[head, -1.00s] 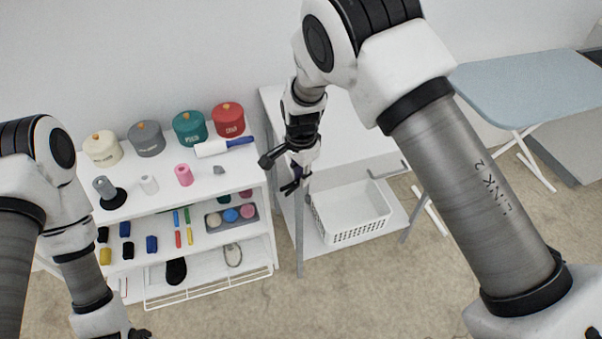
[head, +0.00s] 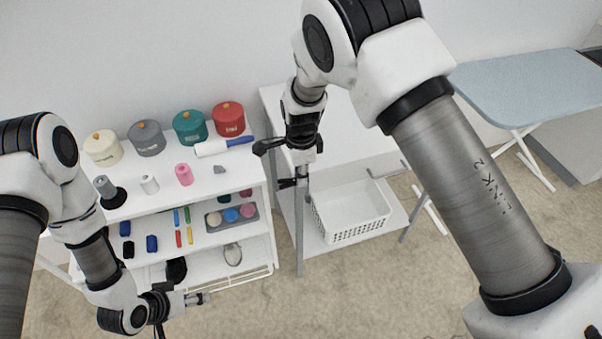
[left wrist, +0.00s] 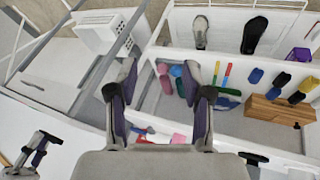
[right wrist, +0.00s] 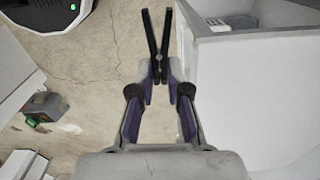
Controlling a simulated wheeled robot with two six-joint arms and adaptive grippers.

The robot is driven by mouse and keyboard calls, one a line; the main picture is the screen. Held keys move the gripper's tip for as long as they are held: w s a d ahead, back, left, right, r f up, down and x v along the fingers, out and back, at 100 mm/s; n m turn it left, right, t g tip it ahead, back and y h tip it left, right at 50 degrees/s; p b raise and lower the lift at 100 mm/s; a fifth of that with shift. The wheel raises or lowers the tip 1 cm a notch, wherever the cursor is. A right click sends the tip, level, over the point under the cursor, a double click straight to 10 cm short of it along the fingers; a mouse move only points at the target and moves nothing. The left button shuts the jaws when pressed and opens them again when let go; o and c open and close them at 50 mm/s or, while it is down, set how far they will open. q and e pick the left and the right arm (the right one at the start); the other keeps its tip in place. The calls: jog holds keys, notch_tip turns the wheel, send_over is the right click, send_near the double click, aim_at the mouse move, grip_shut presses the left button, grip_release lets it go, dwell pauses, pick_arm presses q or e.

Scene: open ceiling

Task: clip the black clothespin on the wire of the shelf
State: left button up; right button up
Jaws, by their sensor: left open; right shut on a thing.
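The black clothespin (right wrist: 166,40) shows in the right wrist view as two long black prongs spread in a V. My right gripper (right wrist: 160,74) is shut on its near end. In the head view my right gripper (head: 292,170) hangs beside the right side of the white shelf (head: 262,190), in front of a white table; the clothespin is hard to make out there. The shelf's white wire rail (head: 240,279) runs along its low front edge. My left gripper (head: 195,298) is open and empty in front of this rail; its spread fingers (left wrist: 160,85) show in the left wrist view.
Small coloured items and shoes fill the lower levels. A white basket (head: 350,222) sits under the white table (head: 345,145). An ironing board (head: 530,90) stands at right. The floor in front is clear.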

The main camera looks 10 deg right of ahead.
pick_arm(q)
jog(key=w+d+r+m+t+h, duration=0.1)
jog(key=w+d+r+m+h, duration=0.2)
jog(key=w+d, duration=0.25)
jog(key=w+d+r+m+h, duration=0.3)
jog(key=w+d, duration=0.1)
jog(key=w, duration=0.2)
jog(key=m+g+h, duration=0.3)
jog(key=m+g, duration=0.2)
jog(key=m, duration=0.6)
send_near(293, 180)
jog(key=f, duration=0.2)
jog(key=x, duration=0.6)
jog(key=shift+d+n, duration=0.3)
jog(key=shift+d, duration=0.05)
jog(key=c, duration=0.9)
pick_arm(e)
grip_shut()
pick_arm(q)
jog(key=shift+c, duration=0.2)
pick_arm(e)
jog(key=o, duration=0.9)
grip_release()
jog(key=shift+c, duration=0.2)
notch_tip(293, 180, up, 8)
